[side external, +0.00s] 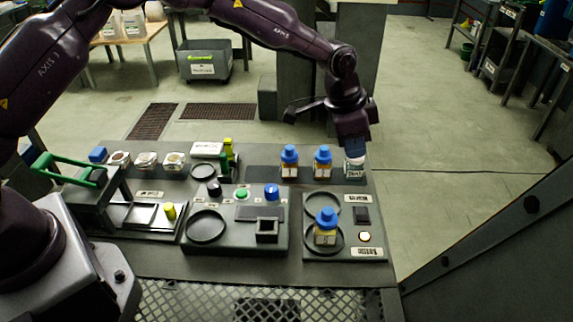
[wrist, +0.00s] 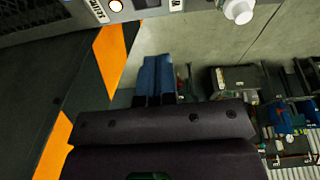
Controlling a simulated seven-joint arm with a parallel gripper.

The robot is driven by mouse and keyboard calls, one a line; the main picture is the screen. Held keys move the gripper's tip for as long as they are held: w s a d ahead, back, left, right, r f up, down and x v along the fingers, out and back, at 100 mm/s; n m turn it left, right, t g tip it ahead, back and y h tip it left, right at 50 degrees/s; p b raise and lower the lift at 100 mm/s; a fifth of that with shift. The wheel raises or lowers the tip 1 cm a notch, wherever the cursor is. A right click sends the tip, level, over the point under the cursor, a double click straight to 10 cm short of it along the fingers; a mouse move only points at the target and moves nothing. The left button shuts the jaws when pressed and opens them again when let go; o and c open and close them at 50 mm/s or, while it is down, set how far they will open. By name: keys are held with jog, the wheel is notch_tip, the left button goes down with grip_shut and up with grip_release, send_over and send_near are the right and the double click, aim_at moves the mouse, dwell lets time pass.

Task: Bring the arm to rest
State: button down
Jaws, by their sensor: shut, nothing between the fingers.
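My gripper (side external: 355,147) is at the back right corner of the workbench, on the end of my dark purple arm. Its blue fingers point down, just above or in front of a white-capped jar (side external: 355,166); whether they touch it I cannot tell. In the wrist view the two blue fingers (wrist: 154,64) lie side by side, shut, with nothing seen between them.
Two blue-capped jars (side external: 289,162) (side external: 322,161) stand left of my gripper. Another blue-capped jar (side external: 326,227) stands on the right control panel (side external: 318,198). Open floor (side external: 440,130) lies right.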

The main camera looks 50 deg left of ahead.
jog(key=s+a+r+n+t, duration=0.1)
jog(key=s+a+r+n, duration=0.2)
jog(key=s, duration=0.8)
jog(key=s+a+r+n+t+y, duration=0.1)
jog(key=s+a+r+n, duration=0.1)
jog(key=s+a+r, duration=0.6)
jog(key=s+a+r+n+t+y, duration=0.1)
jog(key=s+a+r+n, duration=0.2)
jog(key=s, duration=1.1)
notch_tip(320, 180, up, 5)
jog(key=a, duration=0.2)
jog(key=shift+a+n, duration=0.3)
jog(key=shift+a, duration=0.05)
